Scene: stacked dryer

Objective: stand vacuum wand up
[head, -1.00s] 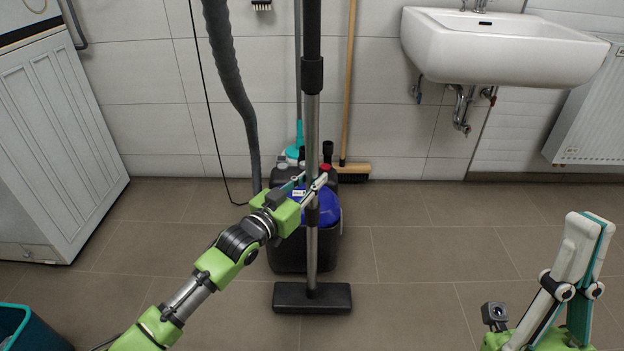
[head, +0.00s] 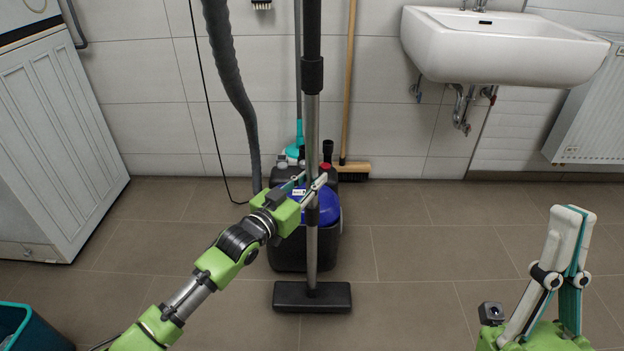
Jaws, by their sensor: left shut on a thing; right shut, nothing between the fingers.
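The vacuum wand (head: 312,130) stands upright in the middle of the head view, a metal tube with a black upper part. Its black floor head (head: 312,297) rests flat on the tiles. A ribbed grey hose (head: 232,85) hangs to its left. My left gripper (head: 316,187) is shut on the wand's tube at about its lower middle. My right gripper (head: 572,212) is shut and empty at the lower right, pointing up, well apart from the wand. The top of the wand is out of view.
A broom (head: 350,90) leans on the wall. A sink (head: 505,47) hangs at upper right, a white appliance (head: 60,140) stands left, a teal basket (head: 35,330) lower left. Floor on the right is clear.

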